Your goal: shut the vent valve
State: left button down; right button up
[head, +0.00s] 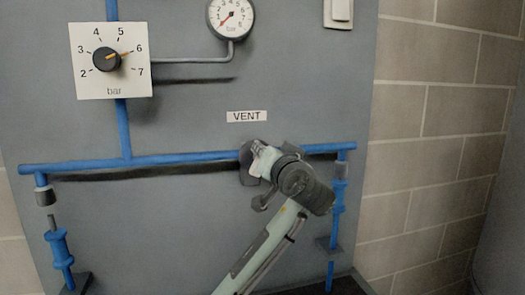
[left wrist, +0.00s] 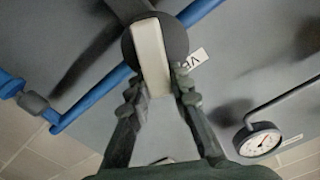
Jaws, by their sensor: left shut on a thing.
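The vent valve (head: 247,165) sits on the horizontal blue pipe, just below the VENT label (head: 247,116). Its pale lever (head: 262,159) is partly hidden by my left gripper (head: 264,176) in the head view. In the left wrist view the lever (left wrist: 152,55) crosses the round dark hub (left wrist: 172,38) and stands at a slant to the blue pipe. My left gripper (left wrist: 158,92) is shut on the lever, with one finger on each side of its end. My right gripper is in neither view.
A pressure gauge (head: 231,16) with a red needle and a regulator knob (head: 106,58) pointing near 6 are above. Blue pipe (head: 160,160) runs across the grey panel, with vertical branches at both ends. A block wall (head: 430,130) stands at right.

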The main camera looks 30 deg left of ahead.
pick_arm(q)
jog(key=m, duration=0.3)
jog(key=shift+w+d+f+m, duration=0.25)
jog(key=shift+f+m, duration=0.05)
jog(key=m, duration=0.3)
jog(key=f+m, duration=0.1)
jog(key=m, duration=0.2)
jog(key=f+m, duration=0.1)
jog(key=m, duration=0.2)
jog(key=shift+w+d, duration=0.25)
jog(key=shift+w, duration=0.1)
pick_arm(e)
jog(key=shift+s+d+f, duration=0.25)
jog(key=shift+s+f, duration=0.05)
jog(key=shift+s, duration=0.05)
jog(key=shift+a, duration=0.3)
pick_arm(q)
jog(key=c, duration=1.4)
grip_release()
jog(key=shift+o, duration=0.2)
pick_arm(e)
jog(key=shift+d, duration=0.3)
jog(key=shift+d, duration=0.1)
